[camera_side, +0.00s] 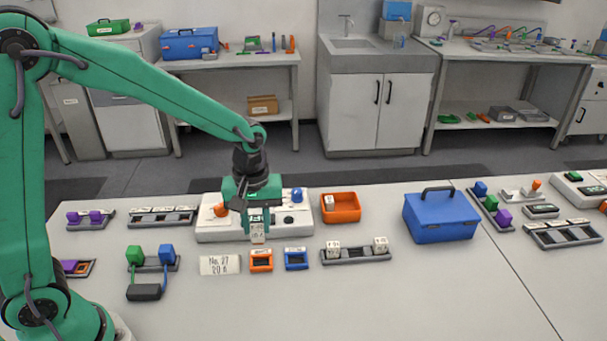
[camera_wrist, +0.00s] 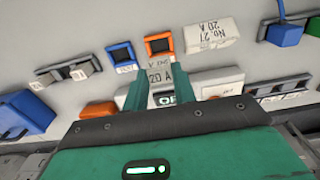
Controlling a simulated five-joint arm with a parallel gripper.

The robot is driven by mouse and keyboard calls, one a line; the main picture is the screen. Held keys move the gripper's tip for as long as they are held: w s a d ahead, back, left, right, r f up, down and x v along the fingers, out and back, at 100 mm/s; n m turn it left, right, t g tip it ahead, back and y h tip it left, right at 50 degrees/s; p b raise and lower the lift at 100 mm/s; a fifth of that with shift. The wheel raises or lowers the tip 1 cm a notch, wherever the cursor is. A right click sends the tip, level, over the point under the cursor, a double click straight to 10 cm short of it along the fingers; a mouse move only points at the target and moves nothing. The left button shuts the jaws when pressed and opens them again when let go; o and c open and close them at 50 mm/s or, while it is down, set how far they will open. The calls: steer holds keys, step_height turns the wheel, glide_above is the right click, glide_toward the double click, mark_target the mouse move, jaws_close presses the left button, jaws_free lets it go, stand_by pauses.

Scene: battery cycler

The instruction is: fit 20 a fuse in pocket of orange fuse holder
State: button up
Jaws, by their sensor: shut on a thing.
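My gripper (camera_side: 257,221) is shut on a pale fuse (camera_side: 258,236), held upright between the fingers above the table. In the wrist view the fuse (camera_wrist: 160,76) reads "20 A" between the two green fingertips. The orange fuse holder (camera_side: 261,267) lies on the table, just below and in front of the fuse in the side view. Its dark pocket shows empty in the wrist view (camera_wrist: 159,45), slightly beyond the fuse. The fuse appears apart from the holder.
A blue fuse holder (camera_side: 296,265) stands right of the orange one. A card reading "No. 27 20 A" (camera_side: 220,264) lies left. A grey rack (camera_side: 356,257) holds two fuses. An orange bin (camera_side: 345,212) and a white device (camera_side: 212,232) stand behind.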

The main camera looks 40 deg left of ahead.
mark_target(259, 243)
steer(key=shift+f, duration=0.15)
steer(key=shift+f, duration=3.2)
steer(key=shift+f, duration=0.25)
steer(key=o, duration=1.1)
steer(key=shift+c, duration=0.2)
steer(key=shift+r, duration=0.15)
